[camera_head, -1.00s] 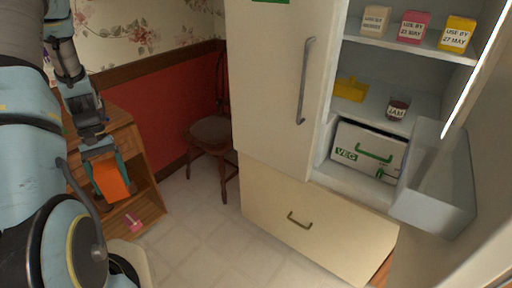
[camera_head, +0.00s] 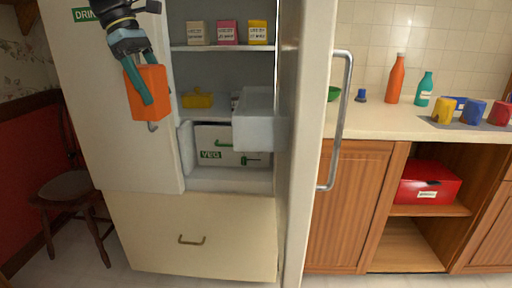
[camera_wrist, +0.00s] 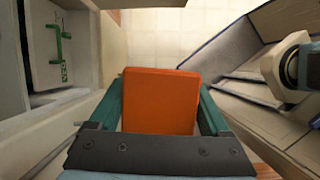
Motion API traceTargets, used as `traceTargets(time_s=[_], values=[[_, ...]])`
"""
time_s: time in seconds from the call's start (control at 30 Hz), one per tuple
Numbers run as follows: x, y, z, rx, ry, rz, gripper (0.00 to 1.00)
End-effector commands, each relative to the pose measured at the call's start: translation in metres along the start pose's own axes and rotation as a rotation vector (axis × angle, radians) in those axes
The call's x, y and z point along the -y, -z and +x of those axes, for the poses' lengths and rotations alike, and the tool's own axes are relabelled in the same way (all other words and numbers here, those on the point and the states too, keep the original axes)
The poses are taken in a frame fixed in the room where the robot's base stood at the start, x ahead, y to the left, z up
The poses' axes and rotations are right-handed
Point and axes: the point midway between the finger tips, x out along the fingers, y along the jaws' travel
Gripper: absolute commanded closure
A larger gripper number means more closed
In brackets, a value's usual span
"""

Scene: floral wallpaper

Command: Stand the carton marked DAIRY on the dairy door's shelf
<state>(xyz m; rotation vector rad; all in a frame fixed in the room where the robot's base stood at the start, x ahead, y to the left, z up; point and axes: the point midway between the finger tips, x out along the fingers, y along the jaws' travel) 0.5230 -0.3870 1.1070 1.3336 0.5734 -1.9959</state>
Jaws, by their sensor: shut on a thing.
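My gripper (camera_head: 143,88) is shut on an orange carton (camera_head: 150,92), held up in front of the fridge's left door. The carton also fills the middle of the wrist view (camera_wrist: 160,100) between the two teal fingers. No lettering shows on its visible faces. The fridge's right door (camera_head: 305,130) stands open, seen nearly edge-on. A pale grey bin-like shelf (camera_head: 254,122) sticks out from its inner side, right of the carton and lower. Its inside is hidden. Any dairy label on that door is not visible.
The left door (camera_head: 108,110) bears a DRINK label, partly covered by my arm. Inside the fridge are several dated cartons (camera_head: 228,32), a yellow item (camera_head: 198,99) and a VEG drawer (camera_head: 228,146). The right door's long handle (camera_head: 346,120) juts towards the counter (camera_head: 400,122). A chair (camera_head: 75,188) stands left.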

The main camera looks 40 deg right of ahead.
Motion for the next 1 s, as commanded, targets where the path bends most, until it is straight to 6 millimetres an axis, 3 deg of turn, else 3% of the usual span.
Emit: traceTargets(time_s=[0.1, 0.33, 1.0], values=[[0.011, -0.035, -0.009, -0.001, -0.029, -0.053, 0.97], [0.019, -0.071, -0.015, -0.001, -0.038, -0.095, 0.96], [0.002, -0.221, 0.047, -0.001, -0.037, -0.095, 0.96]])
